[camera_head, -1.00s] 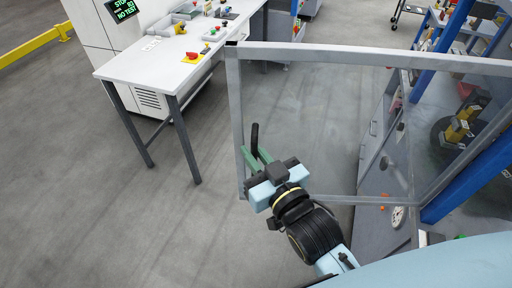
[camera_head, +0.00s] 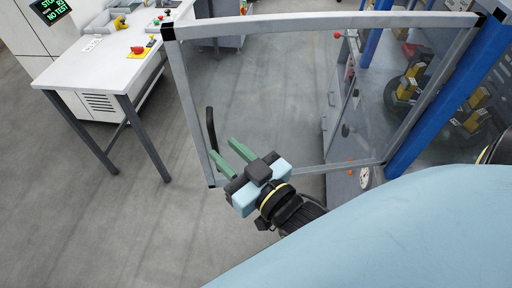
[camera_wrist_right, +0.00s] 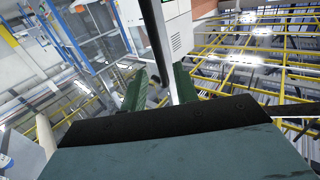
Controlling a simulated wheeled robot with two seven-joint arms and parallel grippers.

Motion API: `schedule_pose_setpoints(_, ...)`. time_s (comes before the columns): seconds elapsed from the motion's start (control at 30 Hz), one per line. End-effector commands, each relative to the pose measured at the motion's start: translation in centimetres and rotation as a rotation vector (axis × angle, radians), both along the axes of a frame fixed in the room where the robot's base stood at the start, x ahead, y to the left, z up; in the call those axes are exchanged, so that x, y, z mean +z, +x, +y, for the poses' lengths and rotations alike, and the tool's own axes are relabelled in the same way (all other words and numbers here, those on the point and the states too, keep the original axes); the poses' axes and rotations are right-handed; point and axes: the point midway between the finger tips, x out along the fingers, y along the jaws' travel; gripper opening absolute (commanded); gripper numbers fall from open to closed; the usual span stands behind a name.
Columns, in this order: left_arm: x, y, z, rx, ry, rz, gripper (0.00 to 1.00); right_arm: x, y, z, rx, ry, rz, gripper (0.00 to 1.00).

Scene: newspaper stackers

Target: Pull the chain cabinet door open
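The cabinet door is a clear panel in a grey metal frame (camera_head: 182,82), and it stands swung out from the blue-posted cabinet (camera_head: 437,95). A black upright handle (camera_head: 210,125) sits near its free edge. My right gripper (camera_head: 222,147) is at the lower end of the handle, with its green fingers apart. In the right wrist view a dark bar (camera_wrist_right: 156,40) runs down between the spread fingers (camera_wrist_right: 160,85), nearer the right one; I cannot tell whether it touches. My left gripper is not in view.
A white table (camera_head: 95,68) with dark legs and small items stands left of the door. Grey floor (camera_head: 90,220) is clear in front of it. Tools and dark round parts (camera_head: 405,85) show behind the panel at right.

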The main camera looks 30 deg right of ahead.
Motion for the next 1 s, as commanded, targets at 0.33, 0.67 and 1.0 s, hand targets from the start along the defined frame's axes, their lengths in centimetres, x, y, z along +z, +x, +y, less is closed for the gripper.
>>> schedule_pose_setpoints(0.33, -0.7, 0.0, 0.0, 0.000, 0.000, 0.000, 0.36, 0.0, -5.7, -1.1, 0.000, -0.001, 0.004, 0.30)
schedule_pose_setpoints(0.67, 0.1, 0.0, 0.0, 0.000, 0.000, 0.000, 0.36, 0.0, -8.0, -1.5, 0.000, 0.000, 0.001, 0.30)
schedule_pose_setpoints(1.0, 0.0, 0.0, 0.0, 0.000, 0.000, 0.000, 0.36, 0.0, -8.1, -1.5, 0.001, 0.000, -0.001, 0.30)
